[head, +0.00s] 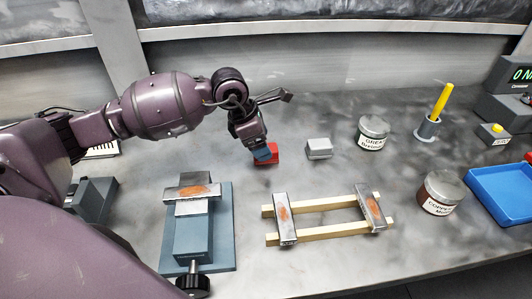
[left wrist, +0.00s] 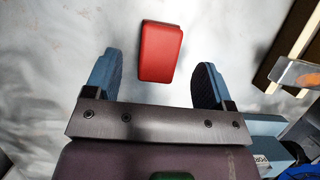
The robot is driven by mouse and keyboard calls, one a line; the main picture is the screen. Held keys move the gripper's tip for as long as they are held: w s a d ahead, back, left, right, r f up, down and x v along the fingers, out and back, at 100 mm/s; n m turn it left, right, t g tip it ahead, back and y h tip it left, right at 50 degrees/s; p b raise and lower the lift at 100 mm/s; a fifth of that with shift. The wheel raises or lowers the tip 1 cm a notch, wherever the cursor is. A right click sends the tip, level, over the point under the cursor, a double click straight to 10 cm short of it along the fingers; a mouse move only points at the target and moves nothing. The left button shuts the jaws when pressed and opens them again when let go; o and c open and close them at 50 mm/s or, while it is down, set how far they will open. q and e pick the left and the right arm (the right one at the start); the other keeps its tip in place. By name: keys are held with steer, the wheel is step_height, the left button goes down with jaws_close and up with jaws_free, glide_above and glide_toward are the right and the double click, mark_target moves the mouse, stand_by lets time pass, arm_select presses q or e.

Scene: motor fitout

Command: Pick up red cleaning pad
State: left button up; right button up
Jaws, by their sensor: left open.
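The red cleaning pad (left wrist: 159,53) lies on the grey table, a red block with rounded edges. In the left wrist view it is just beyond and between my open fingers, not gripped. In the head view the red pad (head: 270,153) is partly hidden by my left gripper (head: 264,156), which points down at it from above. The left gripper's blue fingers also show in the left wrist view (left wrist: 157,80), spread wide with nothing between the tips. My right gripper is not in view.
A grey block (head: 319,149) sits right of the pad. A vise (head: 193,225) holding a metal plate is in front left. Wooden rails (head: 330,204) with metal plates lie in front. Two labelled jars (head: 372,133), a holder with a yellow stick (head: 429,126) and a blue tray (head: 502,190) stand right.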

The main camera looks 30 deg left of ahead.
arm_select(q)
steer(key=x, duration=0.3)
steer(key=shift+w+f, duration=0.1)
steer(key=shift+f, duration=0.25)
steer(key=shift+c, duration=0.2)
steer(key=c, duration=1)
steer(key=shift+r, duration=0.1)
step_height(320, 180, up, 20)
steer(key=shift+f+p, duration=0.1)
steer(key=shift+p, duration=0.45)
